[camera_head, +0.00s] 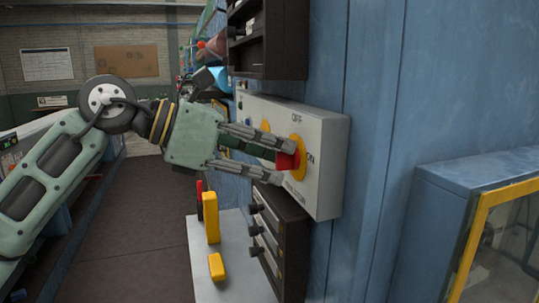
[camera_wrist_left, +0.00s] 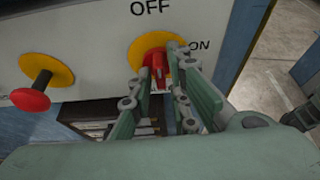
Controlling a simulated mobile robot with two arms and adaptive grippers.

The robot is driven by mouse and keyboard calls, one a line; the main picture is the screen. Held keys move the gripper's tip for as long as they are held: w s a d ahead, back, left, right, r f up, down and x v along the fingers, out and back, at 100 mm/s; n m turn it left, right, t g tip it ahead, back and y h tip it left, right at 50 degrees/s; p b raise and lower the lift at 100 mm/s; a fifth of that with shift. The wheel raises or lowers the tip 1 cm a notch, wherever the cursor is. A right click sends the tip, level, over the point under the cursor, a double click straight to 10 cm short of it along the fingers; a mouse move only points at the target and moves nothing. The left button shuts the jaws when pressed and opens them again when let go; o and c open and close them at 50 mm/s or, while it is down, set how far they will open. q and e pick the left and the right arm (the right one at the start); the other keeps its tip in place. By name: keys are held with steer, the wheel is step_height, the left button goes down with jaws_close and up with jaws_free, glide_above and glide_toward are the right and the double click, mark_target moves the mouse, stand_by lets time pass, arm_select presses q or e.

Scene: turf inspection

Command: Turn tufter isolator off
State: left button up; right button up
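A grey switch box (camera_head: 328,165) on the blue wall carries a red rotary handle (camera_head: 287,161) on a yellow disc (camera_head: 297,143). OFF is printed above the disc and ON at its right. The handle also shows in the left wrist view (camera_wrist_left: 155,62), partly hidden by the fingers; its exact angle is hard to tell. My left gripper (camera_head: 284,163) has its fingertips at the handle, one on either side of it, with the fingers spread apart. I cannot tell whether they touch the handle.
A second red knob (camera_wrist_left: 30,99) on a yellow disc (camera_wrist_left: 48,62) sits left on the box. Dark drawers (camera_head: 283,240) stand below, and a dark shelf unit (camera_head: 278,40) hangs above. A yellow-framed cabinet (camera_head: 475,170) is at right. The floor (camera_head: 130,230) at left is clear.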

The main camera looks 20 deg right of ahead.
arm_select(q)
steer(key=shift+o, duration=0.8)
steer(key=shift+a+r, duration=0.1)
steer(key=v, duration=1.1)
steer(key=shift+a, duration=0.4)
steer(key=shift+r, duration=0.1)
